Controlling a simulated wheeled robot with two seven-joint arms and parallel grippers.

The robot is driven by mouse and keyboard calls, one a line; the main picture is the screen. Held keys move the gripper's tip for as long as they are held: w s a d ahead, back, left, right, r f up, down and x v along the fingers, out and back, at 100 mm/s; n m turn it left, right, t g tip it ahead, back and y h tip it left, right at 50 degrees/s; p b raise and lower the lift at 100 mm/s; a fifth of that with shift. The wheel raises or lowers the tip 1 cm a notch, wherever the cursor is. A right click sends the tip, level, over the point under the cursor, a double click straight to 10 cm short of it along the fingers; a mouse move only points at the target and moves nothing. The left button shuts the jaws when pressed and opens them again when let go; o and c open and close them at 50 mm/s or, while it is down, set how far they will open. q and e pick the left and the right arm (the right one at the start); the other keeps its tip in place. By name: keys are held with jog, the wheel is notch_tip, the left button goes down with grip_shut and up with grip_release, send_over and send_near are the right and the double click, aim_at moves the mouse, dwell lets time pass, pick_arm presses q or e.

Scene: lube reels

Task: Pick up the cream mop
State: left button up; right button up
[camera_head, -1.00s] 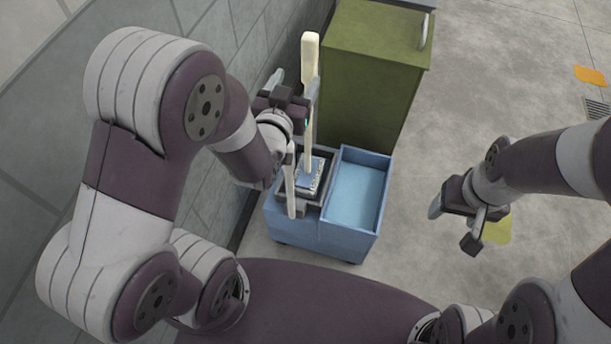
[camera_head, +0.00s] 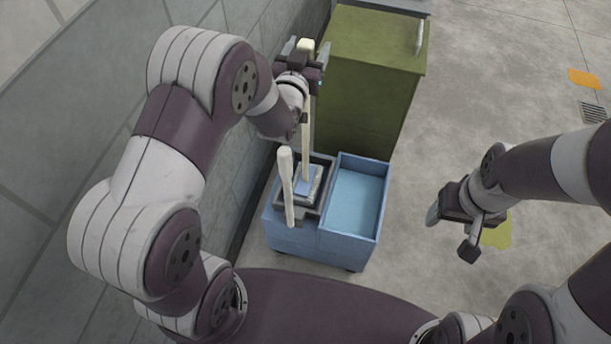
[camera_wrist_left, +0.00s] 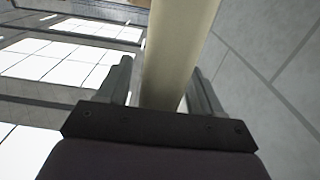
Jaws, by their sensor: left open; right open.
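The cream mop (camera_head: 306,135) stands nearly upright, its head down in the grey wringer (camera_head: 325,190) of a blue cart. My left gripper (camera_head: 306,48) is open near the top of the pole. In the left wrist view the cream pole (camera_wrist_left: 178,50) runs between the two open fingers (camera_wrist_left: 163,78), with a gap visible on the right side; contact on the left is unclear. My right gripper (camera_head: 450,232) is open and empty over the floor at the right.
A second, shorter cream handle (camera_head: 286,185) rises at the wringer's left side. The blue cart (camera_head: 320,246) has an open tray at right. A green cabinet (camera_head: 368,95) stands behind it. A grey wall (camera_head: 235,150) is close on the left. Open floor lies to the right, with a yellow patch (camera_head: 497,232).

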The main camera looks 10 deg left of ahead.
pick_arm(q)
jog(key=shift+r, duration=0.1)
jog(key=c, duration=1.2)
jog(key=shift+o, duration=0.2)
